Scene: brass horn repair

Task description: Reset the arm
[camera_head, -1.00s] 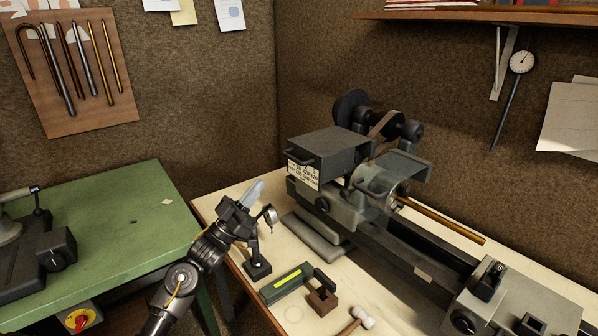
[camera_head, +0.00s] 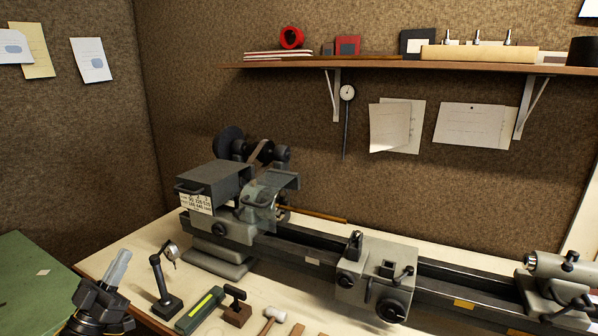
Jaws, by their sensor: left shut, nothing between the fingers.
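My left gripper (camera_head: 117,268) shows at the lower left of the head view, in front of the bench's left end. Its pale fingers are together, pointing up, with nothing between them. It is apart from the dial indicator stand (camera_head: 161,283) to its right. The rest of my left arm is cut off by the bottom edge. My right gripper is not in view.
A grey lathe (camera_head: 330,240) with a brass rod (camera_head: 318,215) fills the bench (camera_head: 150,238). A green level (camera_head: 200,310), a brown block (camera_head: 237,314) and a mallet (camera_head: 270,320) lie in front. A green table (camera_head: 30,280) stands left; a shelf (camera_head: 400,67) hangs above.

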